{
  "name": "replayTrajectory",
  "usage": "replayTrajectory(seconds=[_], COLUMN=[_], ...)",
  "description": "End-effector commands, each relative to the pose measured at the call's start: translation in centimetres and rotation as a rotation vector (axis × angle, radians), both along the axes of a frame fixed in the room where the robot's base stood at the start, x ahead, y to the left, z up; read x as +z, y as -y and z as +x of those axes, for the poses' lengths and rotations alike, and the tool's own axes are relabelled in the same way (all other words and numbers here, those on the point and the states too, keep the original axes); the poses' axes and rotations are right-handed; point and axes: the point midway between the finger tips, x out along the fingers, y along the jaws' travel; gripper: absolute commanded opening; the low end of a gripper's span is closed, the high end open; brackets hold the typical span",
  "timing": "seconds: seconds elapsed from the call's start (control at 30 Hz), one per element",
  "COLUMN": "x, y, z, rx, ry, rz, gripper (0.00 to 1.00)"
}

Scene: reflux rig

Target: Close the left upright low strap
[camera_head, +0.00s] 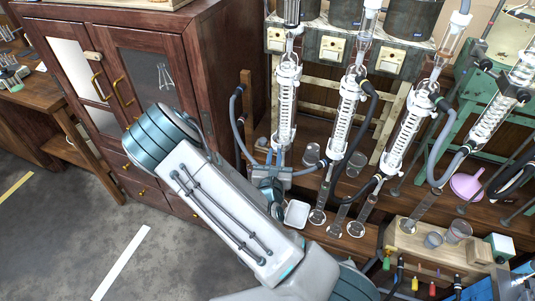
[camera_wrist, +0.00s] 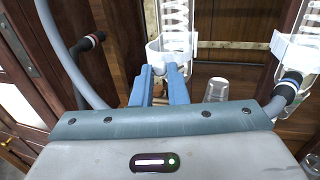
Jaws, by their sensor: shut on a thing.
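The left upright (camera_head: 285,105) is a glass condenser with a coil inside, standing at the left of the row. Its white low strap (camera_wrist: 157,52) wraps the lower part of the glass in the wrist view. My gripper (camera_wrist: 166,72) is at the front of this strap, its two blue fingers close together on a small part at the strap's lower front edge. The fingertips hide that part, so I cannot tell whether the strap's ends meet. In the head view my gripper (camera_head: 281,160) is at the foot of the left upright.
More condensers (camera_head: 345,115) stand to the right, with a second white strap (camera_wrist: 297,52) in the wrist view. Grey hoses (camera_wrist: 65,50) loop close on both sides. A clear beaker (camera_wrist: 216,89) stands behind my gripper. A wooden cabinet (camera_head: 185,60) is at the left.

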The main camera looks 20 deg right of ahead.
Motion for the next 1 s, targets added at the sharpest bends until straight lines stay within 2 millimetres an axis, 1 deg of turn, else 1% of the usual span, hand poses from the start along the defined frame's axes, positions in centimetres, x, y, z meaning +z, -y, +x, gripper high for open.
replayTrajectory(seconds=[0.03,0.23,0.7,1.0], x=[0.2,0.2,0.2,0.2], y=[0.6,1.5,3.1,3.9], z=[-0.2,-0.4,-0.4,-0.3], rx=[0.025,0.141,0.356,0.461], ry=[-0.005,-0.005,-0.004,0.001], rz=[-0.004,-0.004,-0.006,-0.006], gripper=[0.00,0.00,0.00,0.00])
